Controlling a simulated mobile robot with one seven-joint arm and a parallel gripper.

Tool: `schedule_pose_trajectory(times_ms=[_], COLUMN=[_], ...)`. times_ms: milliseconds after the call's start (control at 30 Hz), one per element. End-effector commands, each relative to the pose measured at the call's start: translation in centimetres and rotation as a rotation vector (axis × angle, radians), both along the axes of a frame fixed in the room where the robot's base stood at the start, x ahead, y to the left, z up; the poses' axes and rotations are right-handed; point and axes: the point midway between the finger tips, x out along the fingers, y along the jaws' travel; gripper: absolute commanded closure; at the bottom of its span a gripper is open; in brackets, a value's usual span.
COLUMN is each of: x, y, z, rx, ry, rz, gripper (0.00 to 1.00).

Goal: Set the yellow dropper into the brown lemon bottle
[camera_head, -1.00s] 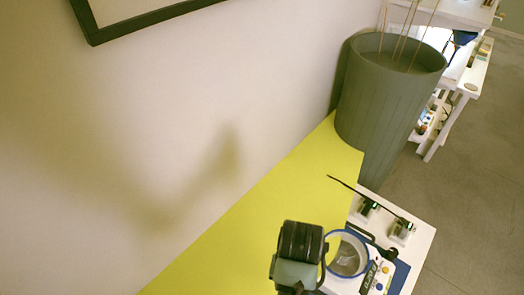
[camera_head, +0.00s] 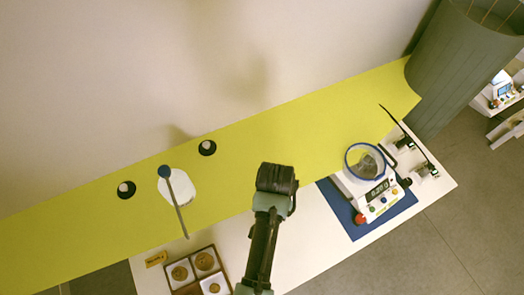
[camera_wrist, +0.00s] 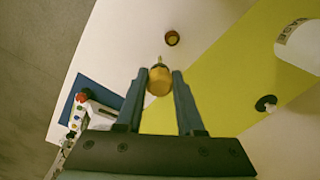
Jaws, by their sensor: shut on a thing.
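In the wrist view my gripper (camera_wrist: 159,76) is shut on the yellow dropper (camera_wrist: 159,84), its rounded bulb between the two fingertips. The dropper's thin tip points away from the camera toward the brown lemon bottle (camera_wrist: 172,38). That bottle shows as a small brown ring with a dark mouth, seen from above on the white table. The dropper is apart from it in the picture; their height gap cannot be told. In the head view my arm hides the fingers and dropper, and I cannot make out the brown bottle.
A yellow board (camera_head: 310,135) runs along the wall, bearing a white container (camera_head: 178,190) and two dark round items. A scale (camera_head: 378,200) with a glass bowl stands on a blue mat at right. A compartment tray (camera_head: 172,290) is left of my arm. White table (camera_head: 310,235) around the arm is bare.

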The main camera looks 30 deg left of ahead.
Motion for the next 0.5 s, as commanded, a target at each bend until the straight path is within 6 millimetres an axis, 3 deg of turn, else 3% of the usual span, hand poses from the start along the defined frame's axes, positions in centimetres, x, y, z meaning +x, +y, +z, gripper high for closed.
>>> schedule_pose_trajectory(times_ms=[33,200,500], x=[-0.6,-1.6,-1.6], y=[1.0,2.8,2.9], z=[0.7,-0.1,-0.4], rx=[-0.001,0.002,0.003], ry=[0.004,0.001,0.0], rz=[-0.007,-0.035,-0.04], gripper=[0.77,0.77,0.77])
